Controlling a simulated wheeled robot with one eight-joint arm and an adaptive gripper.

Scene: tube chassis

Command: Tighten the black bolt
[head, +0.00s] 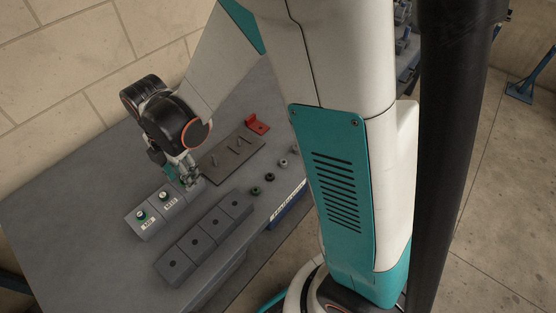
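My gripper (188,179) points down over the far end of a row of small grey blocks, close to or touching the end block. The fingers are small and partly blurred together, so I cannot tell whether they are open, shut or holding something. I cannot clearly make out a black bolt; it may be hidden at the fingers. Small dark round parts, one (255,191) and another (269,177), stand on the table near its front edge. Whether either is the bolt is unclear.
Labelled blocks with green-ringed knobs (141,214) stand left of my gripper. A long grey block row with dark holes (205,233) lies in front. A brown plate with upright pins (226,164) and a red bracket (257,124) lie to the right. The grey table's (75,220) left side is clear.

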